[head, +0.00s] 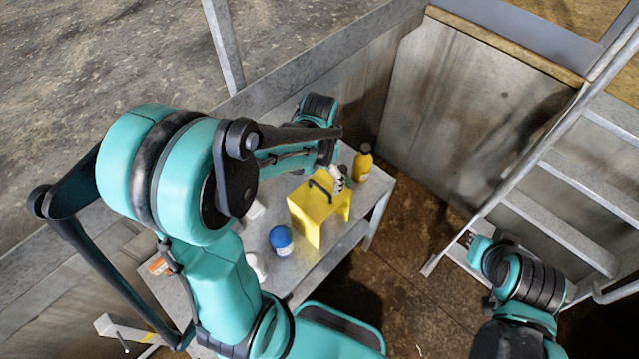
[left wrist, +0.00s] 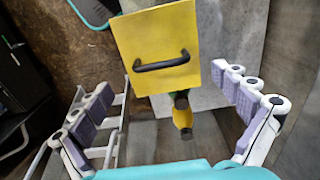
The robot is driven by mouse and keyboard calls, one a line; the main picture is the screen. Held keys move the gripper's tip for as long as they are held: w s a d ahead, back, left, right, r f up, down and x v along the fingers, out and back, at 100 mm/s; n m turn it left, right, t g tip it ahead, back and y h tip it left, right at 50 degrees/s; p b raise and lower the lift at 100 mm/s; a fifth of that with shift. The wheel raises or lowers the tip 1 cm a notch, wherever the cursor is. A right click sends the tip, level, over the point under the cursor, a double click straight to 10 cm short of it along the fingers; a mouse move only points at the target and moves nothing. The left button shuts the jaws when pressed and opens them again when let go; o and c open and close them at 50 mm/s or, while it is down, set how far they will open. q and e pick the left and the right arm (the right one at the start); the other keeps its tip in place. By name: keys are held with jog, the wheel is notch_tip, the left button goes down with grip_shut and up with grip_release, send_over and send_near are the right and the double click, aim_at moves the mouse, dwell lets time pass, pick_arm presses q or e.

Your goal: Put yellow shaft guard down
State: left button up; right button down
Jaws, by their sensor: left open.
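The yellow shaft guard (head: 312,208) stands on the grey metal table (head: 317,268), with its black handle on top. In the left wrist view the guard's yellow top plate (left wrist: 158,28) and dark handle (left wrist: 162,62) show between the fingers. My left gripper (head: 337,178) is just above and behind the guard in the head view. In the left wrist view its fingers (left wrist: 166,95) are spread wide on either side, clear of the handle.
A yellow bottle (head: 362,164) stands behind the guard at the table's far right corner. A blue-topped container (head: 281,240) and white items (head: 257,266) are left of it. A wall (head: 470,110) rises behind; a metal ladder (head: 560,190) stands right, with floor between.

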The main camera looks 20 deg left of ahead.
pick_arm(q)
jog(key=s+d+r+n+t, duration=0.3)
jog(key=s+r+t, duration=0.4)
jog(key=r, duration=0.5)
jog(key=shift+s+r+n+p, duration=0.25)
jog(key=shift+s+n+p, duration=0.1)
jog(key=shift+s+n, duration=0.05)
jog(key=shift+f, duration=0.1)
